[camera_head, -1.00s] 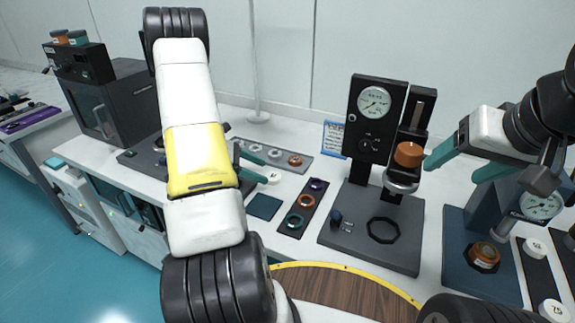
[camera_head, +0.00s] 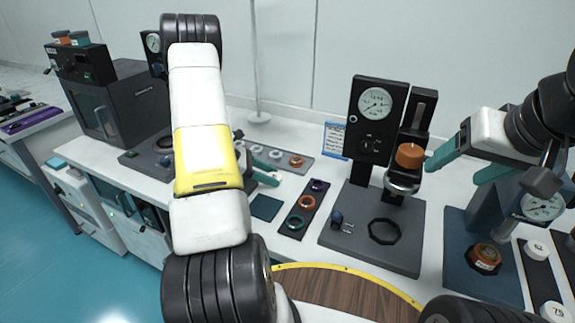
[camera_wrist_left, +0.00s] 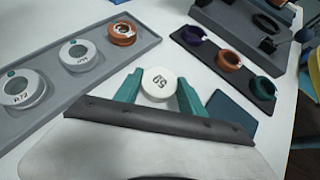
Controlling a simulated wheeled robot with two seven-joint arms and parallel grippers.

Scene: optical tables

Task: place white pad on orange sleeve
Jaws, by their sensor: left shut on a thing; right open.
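In the head view this gripper (camera_head: 270,174) is low over the bench, just behind a dark teal square, and the pad is mostly hidden. Whether the pad clears the bench, I cannot tell. Several orange pieces show: a ring (camera_head: 307,202) in a black rack, a cap-like cylinder (camera_head: 409,155) on the gauge press, and a ringed piece (camera_head: 485,257) on the blue fixture. My right gripper (camera_head: 455,168) is open beside the press cylinder.
A grey tray (camera_head: 281,158) of rings lies behind my left gripper. The gauge press (camera_head: 370,233) stands to the right of the black rack (camera_head: 291,229). White pads (camera_head: 535,248) sit in a black strip at far right. A dark teal square (camera_head: 265,208) lies flat.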

